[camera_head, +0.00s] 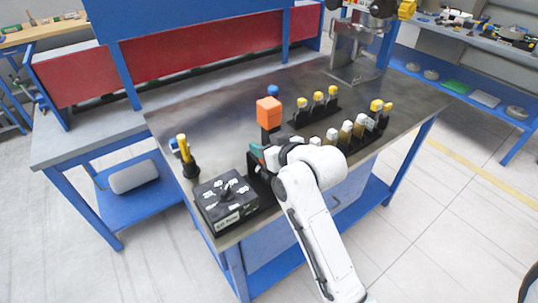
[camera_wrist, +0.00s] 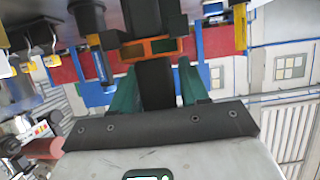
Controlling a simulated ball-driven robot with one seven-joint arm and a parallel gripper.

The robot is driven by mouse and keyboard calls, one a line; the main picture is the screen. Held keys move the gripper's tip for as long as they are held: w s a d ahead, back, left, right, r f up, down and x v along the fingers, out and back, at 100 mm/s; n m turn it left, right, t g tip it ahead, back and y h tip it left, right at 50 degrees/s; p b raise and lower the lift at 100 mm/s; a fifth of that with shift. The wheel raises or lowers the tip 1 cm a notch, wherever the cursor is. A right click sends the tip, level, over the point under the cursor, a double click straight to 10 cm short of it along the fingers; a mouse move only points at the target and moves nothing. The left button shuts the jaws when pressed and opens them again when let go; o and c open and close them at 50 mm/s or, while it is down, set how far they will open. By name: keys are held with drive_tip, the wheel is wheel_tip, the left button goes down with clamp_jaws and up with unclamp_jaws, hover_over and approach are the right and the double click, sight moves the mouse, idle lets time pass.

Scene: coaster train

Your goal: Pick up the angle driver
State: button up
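A tool with a block-like orange part (camera_head: 268,110) on a black stem stands upright on the bench, just beyond my gripper in the head view; I take it to be the angle driver. In the wrist view its orange part (camera_wrist: 152,48) lies just past the fingertips. My gripper (camera_wrist: 156,75) has its two teal fingers apart, with a dark upright piece between them. Whether that piece is part of the driver, and whether the fingers touch it, I cannot tell. In the head view my gripper (camera_head: 257,152) is low over the bench and partly hidden by my white arm.
A black control box (camera_head: 227,203) sits at the bench's near left corner. A yellow-and-black tool (camera_head: 185,152) stands on the left. Yellow-topped tools (camera_head: 318,98) stand in a rack behind right, with a row of bottle-like items (camera_head: 346,132) nearer. The left-middle bench top is clear.

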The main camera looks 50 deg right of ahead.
clamp_jaws()
idle(1.0)
drive_tip(key=shift+r, duration=0.2)
